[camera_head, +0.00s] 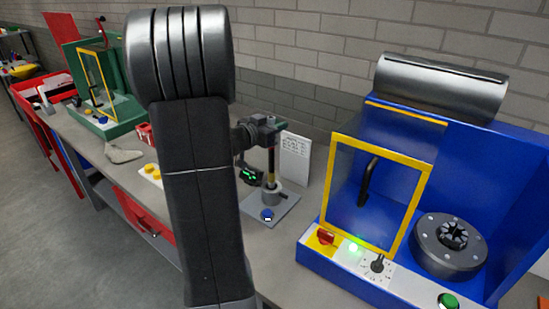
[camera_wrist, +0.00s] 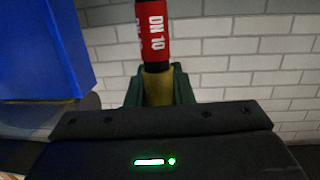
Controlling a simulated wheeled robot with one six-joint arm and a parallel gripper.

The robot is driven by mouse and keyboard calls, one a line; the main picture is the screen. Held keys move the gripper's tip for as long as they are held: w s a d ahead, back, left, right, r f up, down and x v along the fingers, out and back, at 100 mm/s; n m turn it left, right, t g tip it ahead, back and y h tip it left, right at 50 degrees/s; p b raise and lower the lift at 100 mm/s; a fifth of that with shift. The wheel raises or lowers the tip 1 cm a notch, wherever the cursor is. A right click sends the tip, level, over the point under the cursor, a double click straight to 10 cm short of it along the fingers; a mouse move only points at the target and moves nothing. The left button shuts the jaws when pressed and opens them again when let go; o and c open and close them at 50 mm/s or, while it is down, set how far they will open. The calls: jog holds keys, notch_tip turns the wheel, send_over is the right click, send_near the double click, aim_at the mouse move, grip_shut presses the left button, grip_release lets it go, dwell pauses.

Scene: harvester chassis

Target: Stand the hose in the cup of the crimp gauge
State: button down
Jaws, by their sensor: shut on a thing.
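The crimp gauge (camera_head: 284,208) is a grey plate on the bench with a grey cup (camera_head: 272,196), a dark readout with green digits (camera_head: 250,175) and a blue button. My gripper (camera_head: 272,128) is above the cup, with the hose (camera_head: 271,160) hanging upright below it. The hose's lower end meets the cup's mouth in the picture; I cannot tell how deep it sits. In the wrist view my gripper (camera_wrist: 158,88) is shut, its green fingers on a brass-coloured part of the hose. A red sleeve marked DN 10 (camera_wrist: 155,35) shows beyond them.
A blue machine (camera_head: 440,170) with a yellow-framed clear guard (camera_head: 375,190) and a round die head (camera_head: 452,243) stands to the right. A white printed card (camera_head: 295,157) stands behind the gauge. A green machine (camera_head: 92,80) is at the far left. My arm hides part of the bench.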

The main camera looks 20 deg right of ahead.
jog(key=shift+f, duration=2.7)
jog(key=shift+f, duration=0.2)
jog(key=c, duration=1.3)
grip_release()
jog(key=b+v, duration=0.1)
jog(key=v, duration=1.1)
jog(key=shift+s+r+b, duration=0.1)
jog(key=shift+r+b, duration=0.15)
jog(key=shift+b, duration=0.1)
